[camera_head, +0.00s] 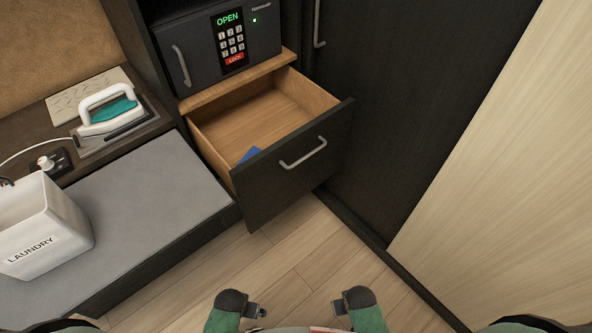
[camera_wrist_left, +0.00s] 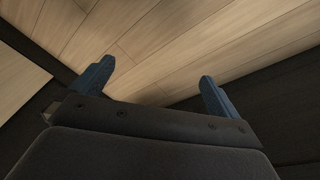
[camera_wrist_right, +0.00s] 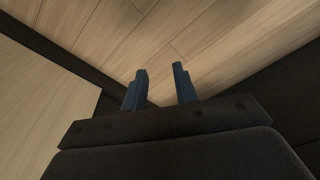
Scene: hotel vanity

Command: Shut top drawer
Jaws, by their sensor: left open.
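The top drawer is pulled well out below the safe in the head view, its dark front (camera_head: 292,175) facing the floor area. It has a light wood inside and a metal bar handle (camera_head: 303,153). A small blue item (camera_head: 250,155) lies inside behind the front. My left gripper (camera_wrist_left: 156,72) is open and empty in the left wrist view, its blue fingers wide apart over floor. My right gripper (camera_wrist_right: 160,72) is empty in the right wrist view, its fingers apart by a narrower gap. Neither gripper touches the drawer; the head view shows no clear fingertips.
A dark safe (camera_head: 200,55) reading OPEN sits on a wood shelf above the drawer. A grey-topped bench (camera_head: 150,200) with a white laundry bin (camera_head: 45,230) stands left, beside an iron (camera_head: 110,110). A dark cabinet door (camera_head: 410,90) stands right. Wood floor (camera_head: 290,255) in front is clear.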

